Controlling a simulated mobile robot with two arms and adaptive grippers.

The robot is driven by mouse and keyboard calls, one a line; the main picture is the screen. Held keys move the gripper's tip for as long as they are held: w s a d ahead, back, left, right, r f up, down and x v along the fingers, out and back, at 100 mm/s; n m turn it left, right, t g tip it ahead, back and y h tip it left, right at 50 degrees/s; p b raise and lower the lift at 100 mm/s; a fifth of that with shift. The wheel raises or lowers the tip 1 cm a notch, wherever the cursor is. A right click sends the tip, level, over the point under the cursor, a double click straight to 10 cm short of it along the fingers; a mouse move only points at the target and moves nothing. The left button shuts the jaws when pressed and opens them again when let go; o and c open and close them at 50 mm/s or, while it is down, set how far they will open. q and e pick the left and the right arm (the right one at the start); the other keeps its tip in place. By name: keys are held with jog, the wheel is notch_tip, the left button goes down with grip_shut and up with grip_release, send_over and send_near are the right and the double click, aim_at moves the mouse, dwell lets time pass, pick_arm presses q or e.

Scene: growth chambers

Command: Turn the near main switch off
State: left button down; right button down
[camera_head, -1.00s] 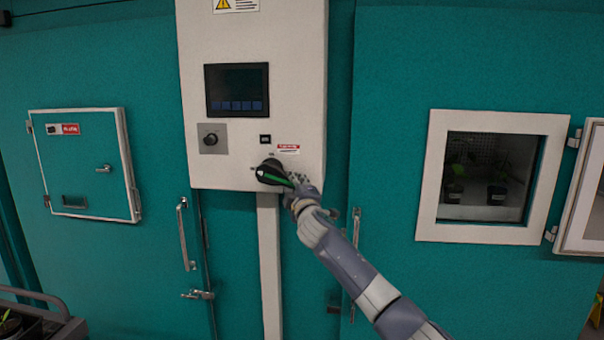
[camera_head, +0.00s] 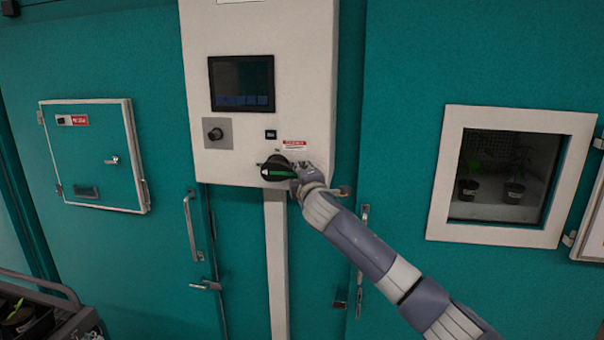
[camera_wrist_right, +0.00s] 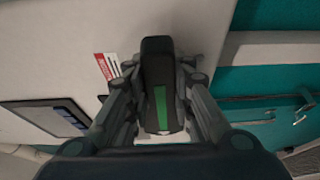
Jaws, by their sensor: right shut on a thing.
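The main switch (camera_head: 272,170) is a black rotary handle with a green stripe, low on the white control cabinet (camera_head: 300,60). Its stripe lies nearly level in the head view, with a pale mark at its left end. My right gripper (camera_head: 294,174) reaches it from the right and is shut on the handle. In the right wrist view the black handle (camera_wrist_right: 158,75) with its green stripe sits between my two fingers (camera_wrist_right: 160,110). The fingers hide part of the switch's base. My left gripper is not in view.
Above the switch are a red-and-white label (camera_head: 294,145), a small black knob (camera_head: 215,133) on a grey plate and a dark screen (camera_head: 241,83). Teal doors with handles (camera_head: 192,228) flank the cabinet. A window (camera_head: 505,178) shows potted plants. A cart (camera_head: 70,325) stands at lower left.

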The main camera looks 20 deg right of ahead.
jog(key=shift+d, duration=0.1)
jog(key=c, duration=1.4)
grip_release()
jog(key=shift+o, duration=0.2)
jog(key=s+a, duration=0.2)
jog(key=s, duration=0.9)
jog(key=shift+s, duration=0.4)
